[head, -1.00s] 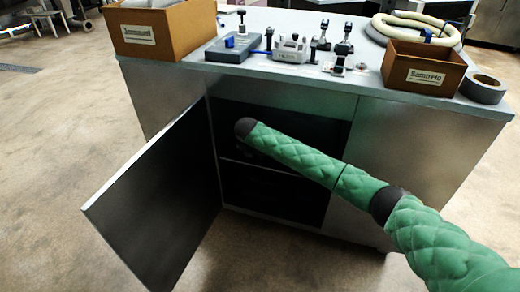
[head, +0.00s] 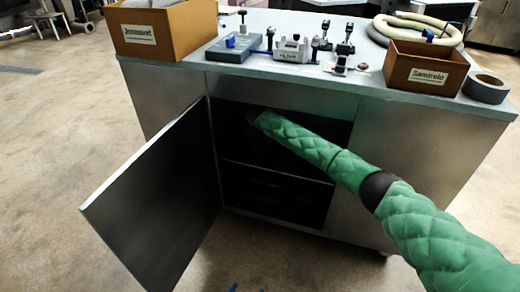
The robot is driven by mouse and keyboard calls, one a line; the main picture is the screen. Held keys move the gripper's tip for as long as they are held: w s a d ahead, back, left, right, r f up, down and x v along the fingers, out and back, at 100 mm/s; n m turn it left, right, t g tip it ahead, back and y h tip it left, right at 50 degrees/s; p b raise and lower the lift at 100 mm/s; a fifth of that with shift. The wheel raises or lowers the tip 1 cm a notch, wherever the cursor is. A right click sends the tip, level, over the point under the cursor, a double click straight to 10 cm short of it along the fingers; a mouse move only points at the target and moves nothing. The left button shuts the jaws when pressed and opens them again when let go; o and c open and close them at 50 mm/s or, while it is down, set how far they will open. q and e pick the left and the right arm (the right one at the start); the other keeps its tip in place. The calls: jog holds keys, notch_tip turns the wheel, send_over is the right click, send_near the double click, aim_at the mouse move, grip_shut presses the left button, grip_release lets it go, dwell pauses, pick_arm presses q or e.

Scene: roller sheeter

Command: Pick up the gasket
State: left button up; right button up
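I cannot make out a gasket for certain in the head view. The cabinet (head: 420,150) has its left door (head: 150,190) swung open, and the inside is very dark, with a shelf edge (head: 275,171) across it. My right arm, in a green quilted sleeve, reaches from the lower right into the upper compartment. My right gripper (head: 254,117) is at the dark far end of that arm, inside the opening. Its fingers are lost in the shadow, so I cannot tell whether it is open or holds anything.
On the cabinet top stand a brown box (head: 150,32) at left, another brown box (head: 420,72) at right, a grey tape roll (head: 486,88), a cream coiled hose (head: 412,22) and several small tools and fixtures. The open door sticks out into the floor space.

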aim_at(265, 148)
jog(key=x, duration=0.4)
jog(key=shift+w+f+b, duration=0.1)
jog(key=shift+f+b, duration=0.25)
jog(key=shift+b, duration=0.05)
pick_arm(q)
jog(key=w+r+t, duration=0.3)
jog(key=r, duration=0.5)
jog(key=shift+w+d+r, duration=0.2)
jog(key=shift+w+r, duration=0.05)
jog(key=shift+w, duration=0.15)
pick_arm(e)
jog(key=shift+c, duration=0.2)
pick_arm(q)
jog(key=shift+h, duration=0.4)
pick_arm(e)
grip_shut()
